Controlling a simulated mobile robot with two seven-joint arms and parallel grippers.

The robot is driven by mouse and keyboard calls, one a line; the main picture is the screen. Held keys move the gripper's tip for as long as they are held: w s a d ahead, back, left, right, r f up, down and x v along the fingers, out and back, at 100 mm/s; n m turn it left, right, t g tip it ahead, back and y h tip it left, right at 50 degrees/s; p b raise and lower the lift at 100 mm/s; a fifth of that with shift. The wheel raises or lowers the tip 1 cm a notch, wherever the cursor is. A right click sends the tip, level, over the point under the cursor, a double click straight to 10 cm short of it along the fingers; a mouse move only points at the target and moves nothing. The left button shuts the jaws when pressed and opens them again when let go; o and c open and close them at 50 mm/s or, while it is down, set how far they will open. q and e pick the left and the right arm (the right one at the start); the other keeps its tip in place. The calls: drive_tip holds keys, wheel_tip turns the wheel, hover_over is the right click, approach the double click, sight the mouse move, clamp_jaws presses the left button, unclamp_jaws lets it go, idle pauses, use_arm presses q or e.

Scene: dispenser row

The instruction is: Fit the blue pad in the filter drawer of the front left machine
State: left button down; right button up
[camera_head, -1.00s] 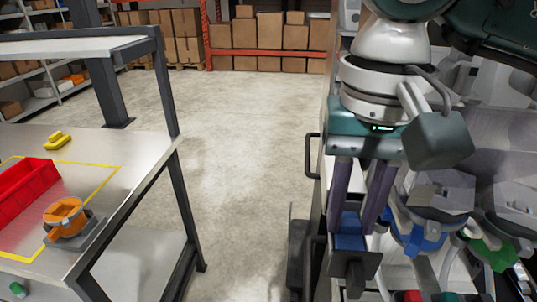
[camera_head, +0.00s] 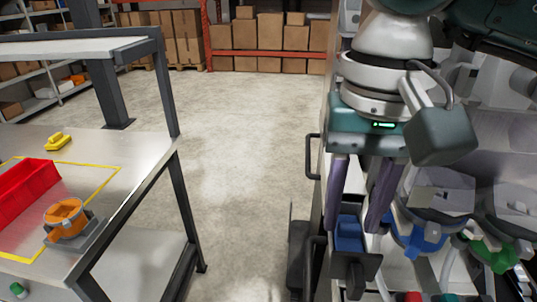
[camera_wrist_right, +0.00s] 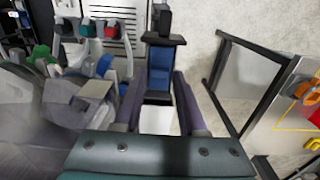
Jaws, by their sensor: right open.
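The blue pad (camera_head: 349,234) lies in a dark open drawer (camera_head: 370,266) that sticks out of the machine row at the lower right of the head view. The pad also shows in the right wrist view (camera_wrist_right: 159,72), inside the drawer's dark frame (camera_wrist_right: 176,41). Whether it sits fully flat cannot be told. My right gripper (camera_head: 352,228) points down with its two purple fingers apart, one on each side of the pad. In the right wrist view the fingers (camera_wrist_right: 159,98) stand clear of each other with nothing clamped between them. My left gripper is out of view.
Blue-handled (camera_head: 420,240) and green-handled (camera_head: 495,256) holders sit right of the drawer, close to my right gripper. A table at left bears a red tray (camera_head: 22,190), an orange holder (camera_head: 66,217) and a yellow piece (camera_head: 58,142). The floor between is clear.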

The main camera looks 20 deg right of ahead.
drive_tip(key=shift+r+p, duration=0.6)
drive_tip(key=shift+r, duration=0.9)
drive_tip(key=shift+o, duration=0.2)
drive_tip(key=o, duration=0.5)
drive_tip(key=shift+r+p, duration=1.45)
drive_tip(key=shift+r, duration=1.55)
